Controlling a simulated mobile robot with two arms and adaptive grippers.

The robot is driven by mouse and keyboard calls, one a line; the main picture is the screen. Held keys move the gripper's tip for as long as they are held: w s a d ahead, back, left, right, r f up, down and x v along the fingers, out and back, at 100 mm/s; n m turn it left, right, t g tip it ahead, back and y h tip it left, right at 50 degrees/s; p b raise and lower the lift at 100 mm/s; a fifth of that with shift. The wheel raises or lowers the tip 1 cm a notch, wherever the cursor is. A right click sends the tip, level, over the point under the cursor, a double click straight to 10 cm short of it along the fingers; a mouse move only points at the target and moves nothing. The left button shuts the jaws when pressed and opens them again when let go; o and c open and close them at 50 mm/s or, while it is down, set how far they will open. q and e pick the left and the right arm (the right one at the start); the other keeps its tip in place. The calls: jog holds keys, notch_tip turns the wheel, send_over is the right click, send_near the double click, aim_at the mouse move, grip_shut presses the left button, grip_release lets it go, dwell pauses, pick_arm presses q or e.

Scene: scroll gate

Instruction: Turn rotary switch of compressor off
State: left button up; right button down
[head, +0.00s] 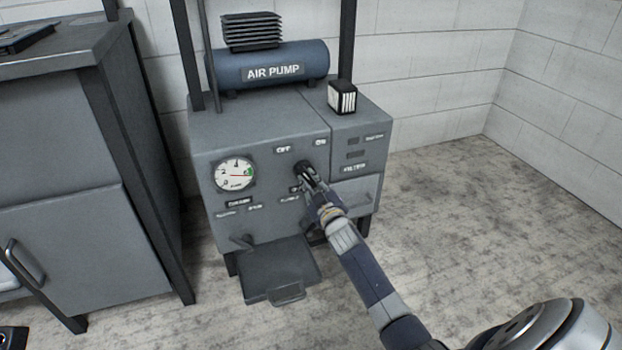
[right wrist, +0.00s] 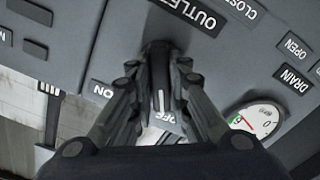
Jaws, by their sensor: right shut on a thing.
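The compressor (head: 262,150) is a grey cabinet with a blue air pump tank on top. Its rotary switch (right wrist: 158,60) is a dark knob on the front panel, below the OFF label (head: 283,149) and the ON label (head: 320,141) in the head view. My right gripper (head: 306,174) is shut on the knob, with one finger on either side; it also shows in the right wrist view (right wrist: 159,85). A light line on the knob points roughly toward the OFF label (right wrist: 170,139) in the wrist view. The fingers partly hide the knob. My left gripper is not in view.
A round gauge (head: 235,174) is left of the switch. A flap (head: 278,268) with a handle sticks out low in front. A small black-and-white box (head: 342,97) stands on top. A grey cabinet (head: 60,230) is at the left; floor on the right is clear.

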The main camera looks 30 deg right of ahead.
jog(key=shift+n, duration=0.5)
jog(key=c, duration=1.5)
grip_release()
jog(key=v, duration=1.2)
jog(key=shift+a+r, duration=0.1)
